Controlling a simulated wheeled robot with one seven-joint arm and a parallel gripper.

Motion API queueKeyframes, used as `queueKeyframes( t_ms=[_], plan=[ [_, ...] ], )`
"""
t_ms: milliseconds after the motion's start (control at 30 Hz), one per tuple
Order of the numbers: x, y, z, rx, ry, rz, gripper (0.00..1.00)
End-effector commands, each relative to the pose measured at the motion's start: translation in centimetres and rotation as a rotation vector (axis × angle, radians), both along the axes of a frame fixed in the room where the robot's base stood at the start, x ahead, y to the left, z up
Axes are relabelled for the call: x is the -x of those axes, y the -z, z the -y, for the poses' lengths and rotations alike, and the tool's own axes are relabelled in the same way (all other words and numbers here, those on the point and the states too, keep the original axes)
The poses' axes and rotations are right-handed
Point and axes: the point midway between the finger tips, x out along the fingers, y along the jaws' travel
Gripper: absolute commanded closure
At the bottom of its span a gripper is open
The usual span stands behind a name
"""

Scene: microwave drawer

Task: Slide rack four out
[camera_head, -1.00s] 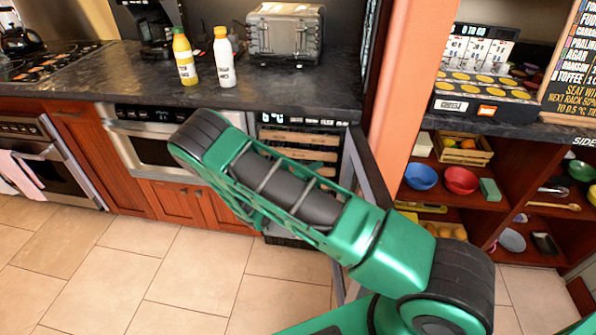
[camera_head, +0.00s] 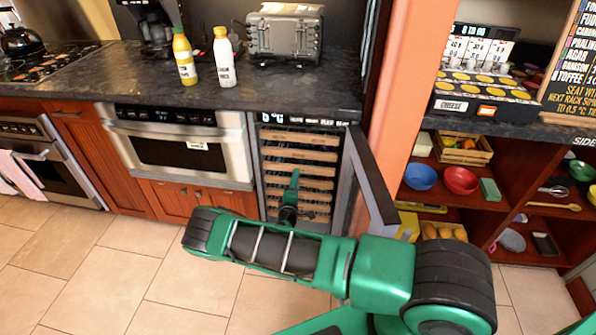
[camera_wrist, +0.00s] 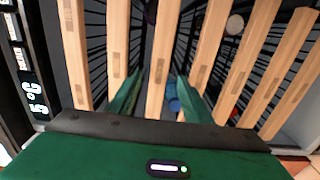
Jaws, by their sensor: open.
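The wine cooler stands under the counter with a column of wooden rack fronts. Counting from the top, rack four (camera_head: 319,184) is a pale wooden slat in the middle of the column; it also shows in the wrist view (camera_wrist: 208,50). My gripper (camera_head: 292,178) is in front of the middle racks, partly hiding them. In the wrist view the racks run upright, and my open fingers (camera_wrist: 160,92) lie on either side of the third slat from the left (camera_wrist: 159,60). The right finger overlaps rack four's slat. I cannot tell whether the fingers touch wood.
The cooler's door (camera_head: 372,180) stands open at the right, near my arm. A lit display (camera_head: 305,121) tops the cooler. A built-in microwave (camera_head: 185,145) is left of it. Floor in front is clear. A blue object (camera_wrist: 172,95) shows behind the slats.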

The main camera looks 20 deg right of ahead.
Motion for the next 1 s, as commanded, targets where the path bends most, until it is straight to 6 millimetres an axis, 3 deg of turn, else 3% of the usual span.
queueKeyframes(
  t_ms=[200,400,833,867,1000],
  plan=[
    [-3.4,0.0,2.1,-0.001,0.002,0.002,0.55],
    [-5.5,0.0,3.2,-0.002,0.001,0.001,0.55],
    [-6.4,0.0,3.7,-0.001,0.001,0.001,0.55],
    [-6.4,0.0,3.7,-0.001,0.001,0.001,0.57],
    [-6.4,0.0,3.7,-0.001,0.001,0.000,0.91]
  ],
)
